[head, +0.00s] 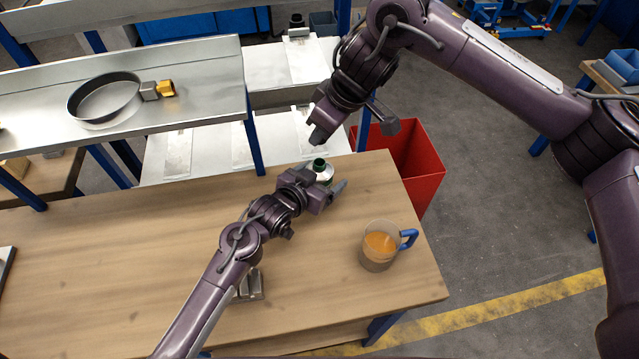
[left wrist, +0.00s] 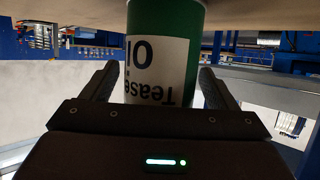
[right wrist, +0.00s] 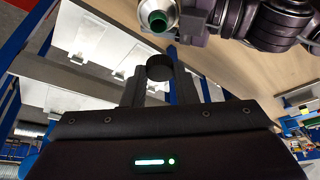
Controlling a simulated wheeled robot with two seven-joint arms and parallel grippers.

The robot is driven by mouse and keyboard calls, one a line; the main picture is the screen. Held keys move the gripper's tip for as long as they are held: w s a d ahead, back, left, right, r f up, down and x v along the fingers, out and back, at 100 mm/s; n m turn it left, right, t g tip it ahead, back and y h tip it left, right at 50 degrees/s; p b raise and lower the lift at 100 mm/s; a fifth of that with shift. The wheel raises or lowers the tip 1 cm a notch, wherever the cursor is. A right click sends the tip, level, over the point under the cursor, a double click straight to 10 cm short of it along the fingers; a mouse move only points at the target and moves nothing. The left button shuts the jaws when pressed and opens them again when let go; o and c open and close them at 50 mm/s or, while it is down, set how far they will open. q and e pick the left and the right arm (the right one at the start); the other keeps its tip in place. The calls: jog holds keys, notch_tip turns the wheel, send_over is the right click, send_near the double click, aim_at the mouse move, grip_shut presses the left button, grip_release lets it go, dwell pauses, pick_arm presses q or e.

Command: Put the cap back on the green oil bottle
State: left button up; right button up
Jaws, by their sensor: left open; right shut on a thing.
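The green oil bottle (head: 323,172) stands upright near the table's back edge, with a green, uncapped neck. In the left wrist view its green body and white label (left wrist: 158,70) appear between the fingers. My left gripper (head: 326,181) is open around the bottle; contact cannot be made out. My right gripper (head: 320,130) is above and behind the bottle in the head view, shut on a dark round cap. The cap (right wrist: 159,68) shows between its fingertips in the right wrist view, apart from the bottle's open neck (right wrist: 158,20).
A glass mug (head: 378,248) with orange liquid and a blue handle stands at the table's right. A grey metal object (head: 250,287) sits beside my left forearm. A red bin (head: 412,160) stands behind the table. A metal shelf (head: 200,100) holds a round pan (head: 104,98).

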pick_arm(q)
jog(key=shift+w+d+f, duration=0.1)
jog(key=shift+w+d, duration=0.05)
jog(key=shift+w, duration=0.05)
jog(key=shift+c, duration=0.3)
jog(key=c, duration=1.4)
pick_arm(e)
send_over(321, 163)
jog(key=shift+s+d+f, duration=0.1)
jog(key=shift+d+f, duration=0.05)
jog(key=shift+f, duration=1.1)
jog(key=shift+s+d+f, duration=0.1)
jog(key=shift+f, duration=1.1)
jog(key=shift+f, duration=0.9)
jog(key=shift+f, duration=0.25)
pick_arm(q)
jog(key=shift+d, duration=0.1)
pick_arm(e)
jog(key=shift+d+f, duration=0.1)
jog(key=shift+f, duration=0.3)
